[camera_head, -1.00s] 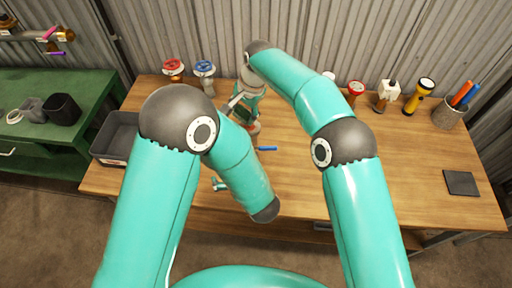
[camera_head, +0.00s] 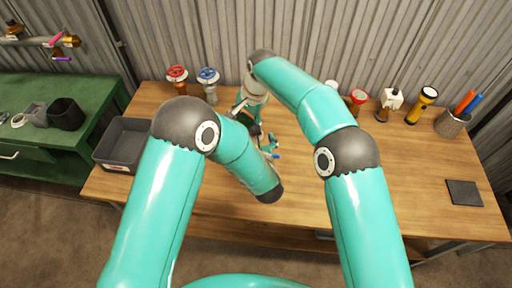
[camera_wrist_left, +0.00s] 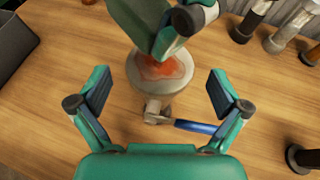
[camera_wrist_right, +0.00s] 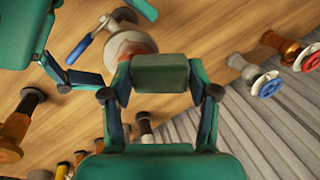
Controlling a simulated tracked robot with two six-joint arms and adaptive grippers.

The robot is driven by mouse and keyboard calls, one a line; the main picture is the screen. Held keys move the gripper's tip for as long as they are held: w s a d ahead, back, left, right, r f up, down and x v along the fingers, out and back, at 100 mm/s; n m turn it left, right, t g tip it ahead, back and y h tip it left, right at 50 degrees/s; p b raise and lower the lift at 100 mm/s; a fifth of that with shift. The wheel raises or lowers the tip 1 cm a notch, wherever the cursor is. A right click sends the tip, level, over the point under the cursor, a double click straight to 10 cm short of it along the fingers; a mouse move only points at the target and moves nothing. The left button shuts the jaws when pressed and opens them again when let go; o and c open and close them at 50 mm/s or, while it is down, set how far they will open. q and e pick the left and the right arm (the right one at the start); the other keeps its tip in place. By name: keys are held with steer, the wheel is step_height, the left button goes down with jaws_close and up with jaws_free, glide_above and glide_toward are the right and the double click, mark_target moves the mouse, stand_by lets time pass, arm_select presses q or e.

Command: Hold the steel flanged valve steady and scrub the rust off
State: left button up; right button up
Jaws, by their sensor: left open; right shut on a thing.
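The steel flanged valve shows in the left wrist view as a round pale flange (camera_wrist_left: 178,88) with an orange-brown rust patch and a blue lever (camera_wrist_left: 195,127) below. It stands on the wooden table; in the head view my arms hide most of it. My left gripper (camera_wrist_left: 160,98) is open, its fingers apart on either side of the flange and lever, with nothing visibly gripped. My right gripper (camera_wrist_right: 160,90) is shut on a green scrub block (camera_wrist_right: 160,75). The block (camera_wrist_left: 135,22) is beside the rusty face in the left wrist view; contact is unclear.
Valves with a red wheel (camera_head: 177,74) and a blue wheel (camera_head: 208,75) stand at the back left. A grey tray (camera_head: 112,165) is at the left edge. The right tabletop is mostly clear around a dark pad (camera_head: 464,193).

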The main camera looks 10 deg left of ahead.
arm_select(q)
steer(key=shift+x, duration=1.5)
steer(key=c, duration=1.9)
